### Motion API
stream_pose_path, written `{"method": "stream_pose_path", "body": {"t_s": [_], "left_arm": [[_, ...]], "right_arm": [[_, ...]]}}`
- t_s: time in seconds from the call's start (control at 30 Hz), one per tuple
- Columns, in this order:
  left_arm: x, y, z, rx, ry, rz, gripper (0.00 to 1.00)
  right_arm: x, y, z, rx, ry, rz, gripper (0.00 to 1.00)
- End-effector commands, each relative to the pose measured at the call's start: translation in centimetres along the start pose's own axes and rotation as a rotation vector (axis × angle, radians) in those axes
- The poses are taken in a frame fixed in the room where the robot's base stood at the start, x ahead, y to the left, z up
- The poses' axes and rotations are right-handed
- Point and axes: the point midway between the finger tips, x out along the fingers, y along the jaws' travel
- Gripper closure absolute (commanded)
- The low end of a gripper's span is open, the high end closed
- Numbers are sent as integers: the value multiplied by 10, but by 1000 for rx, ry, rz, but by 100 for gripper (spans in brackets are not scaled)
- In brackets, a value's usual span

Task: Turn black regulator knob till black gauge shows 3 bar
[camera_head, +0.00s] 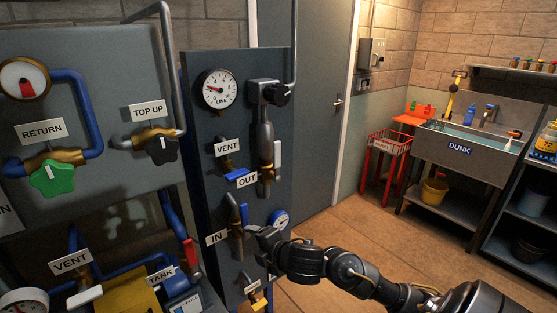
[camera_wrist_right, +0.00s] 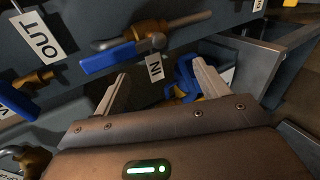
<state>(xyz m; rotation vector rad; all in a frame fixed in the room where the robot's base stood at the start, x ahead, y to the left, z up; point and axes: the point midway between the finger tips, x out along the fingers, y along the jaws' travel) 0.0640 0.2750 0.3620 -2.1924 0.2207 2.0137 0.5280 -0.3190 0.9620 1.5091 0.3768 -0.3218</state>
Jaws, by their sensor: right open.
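The LINE gauge (camera_head: 218,88) has a white face and dark rim; its needle points toward the upper left, its exact reading too small to tell. Beside it on the right is a black regulator knob (camera_head: 277,94) on a grey fitting. Another black knob (camera_head: 163,149) sits under the TOP UP label. My right gripper (camera_head: 262,238) is low at the panel near the IN label (camera_head: 216,238), well below the regulator knob. In the wrist view its jaws (camera_wrist_right: 158,82) are apart and empty, with the IN label (camera_wrist_right: 155,68) showing between them. My left gripper is not in view.
A green RETURN knob (camera_head: 52,177) is left. Open floor (camera_head: 345,235) lies right.

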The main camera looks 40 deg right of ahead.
Motion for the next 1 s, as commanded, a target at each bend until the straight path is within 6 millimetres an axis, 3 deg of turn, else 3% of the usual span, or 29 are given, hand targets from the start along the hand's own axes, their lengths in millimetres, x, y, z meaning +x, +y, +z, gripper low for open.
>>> {"method": "stream_pose_path", "body": {"t_s": [0.03, 0.1, 0.27, 0.4, 0.5, 0.7, 0.83, 1.0], "left_arm": [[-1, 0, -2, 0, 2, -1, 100], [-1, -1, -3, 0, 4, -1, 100], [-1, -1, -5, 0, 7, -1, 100], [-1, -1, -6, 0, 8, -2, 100], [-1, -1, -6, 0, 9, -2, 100], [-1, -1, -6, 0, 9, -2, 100], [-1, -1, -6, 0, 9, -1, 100], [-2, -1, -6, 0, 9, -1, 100]], "right_arm": [[-14, 43, 5, -151, -1, 83, 26], [-26, 83, 11, -349, -8, 161, 26], [-53, 164, 33, -790, -67, 294, 26], [-92, 232, 64, -1207, -182, 357, 26], [-126, 271, 91, -1482, -287, 348, 26], [-180, 308, 130, -1798, -433, 271, 26], [-193, 314, 139, -1866, -465, 242, 26], [-193, 316, 140, -1874, -468, 238, 26]]}}
